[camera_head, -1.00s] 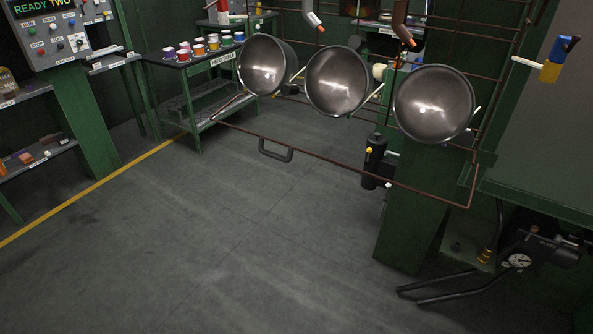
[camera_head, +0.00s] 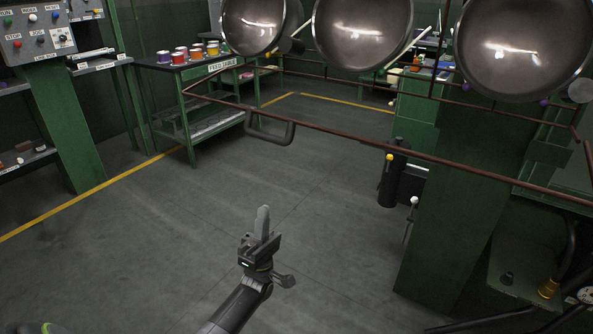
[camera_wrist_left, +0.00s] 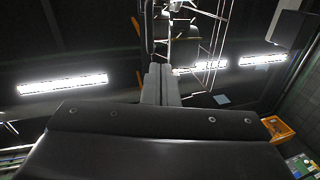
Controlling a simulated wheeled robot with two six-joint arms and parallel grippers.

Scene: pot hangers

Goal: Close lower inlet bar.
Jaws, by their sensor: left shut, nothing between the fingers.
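The lower inlet bar, a thin rusty-brown bar (camera_head: 470,170), runs across the head view below the hanging pots, sloping down to the right. It stands out from the rack frame over open floor. A dark U-shaped handle (camera_head: 271,138) hangs from its left part. My left gripper (camera_head: 263,220) points upward below the handle in the picture, apart from it. It is shut and empty. Its closed fingers (camera_wrist_left: 161,84) also show in the left wrist view, where the handle cannot be made out clearly. My right gripper is not in view.
Three metal pots hang above the bar: left (camera_head: 252,22), middle (camera_head: 360,30), right (camera_head: 525,45). A green feed table (camera_head: 215,75) with cups stands at the back left. A green post (camera_head: 455,220) stands at right. The floor between is clear.

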